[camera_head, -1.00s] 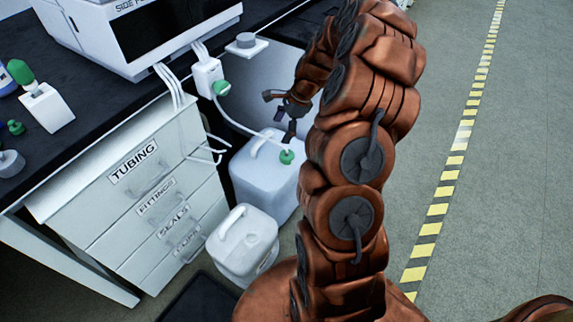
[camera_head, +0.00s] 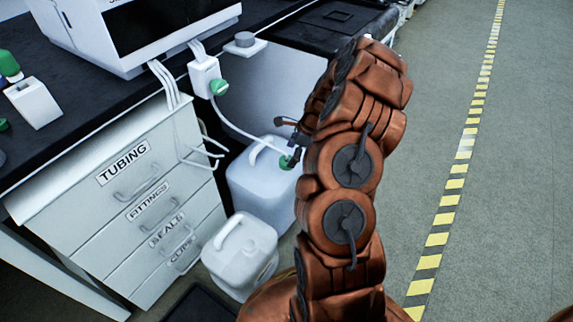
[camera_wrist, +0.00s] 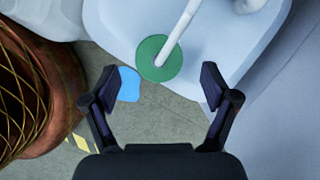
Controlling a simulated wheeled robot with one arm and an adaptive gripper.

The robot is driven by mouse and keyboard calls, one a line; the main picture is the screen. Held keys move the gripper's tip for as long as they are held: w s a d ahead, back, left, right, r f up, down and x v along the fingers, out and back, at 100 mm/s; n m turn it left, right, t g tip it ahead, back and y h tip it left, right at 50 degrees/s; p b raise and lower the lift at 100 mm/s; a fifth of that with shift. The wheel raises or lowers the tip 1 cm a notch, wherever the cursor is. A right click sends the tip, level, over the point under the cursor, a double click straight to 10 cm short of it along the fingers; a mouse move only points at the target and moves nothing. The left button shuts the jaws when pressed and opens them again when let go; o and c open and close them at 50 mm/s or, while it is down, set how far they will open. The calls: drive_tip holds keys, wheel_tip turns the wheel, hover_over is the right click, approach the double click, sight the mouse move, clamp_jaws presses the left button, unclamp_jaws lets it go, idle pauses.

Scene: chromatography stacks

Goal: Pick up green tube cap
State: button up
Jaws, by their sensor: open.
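The green tube cap (camera_head: 286,163) sits on top of the large white jug (camera_head: 262,185), with a white tube (camera_head: 245,132) running into it. In the wrist view the cap shows as a green disc (camera_wrist: 158,58) with the tube rising from its middle. My gripper (camera_wrist: 160,88) is open and empty there, its fingers apart to the left and right, with the cap just beyond the fingertips and roughly centred between them. In the head view my gripper (camera_head: 294,145) is at the cap's upper right, partly hidden by my arm. I cannot tell whether a finger touches the cap.
A smaller white jug (camera_head: 240,255) stands in front of the large one. A drawer cabinet (camera_head: 130,215) is to the left. The tube leads up to a white box with a green knob (camera_head: 219,87). A small blue patch (camera_wrist: 129,84) shows near the left finger. The right floor is clear.

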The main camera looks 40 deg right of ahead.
sight(284, 160)
drive_tip(key=x, duration=0.2)
drive_tip(key=shift+a+f, duration=0.2)
drive_tip(key=shift+f, duration=0.2)
drive_tip(key=shift+r, duration=0.1)
drive_tip(key=c, duration=1.3)
drive_tip(key=shift+r, duration=0.1)
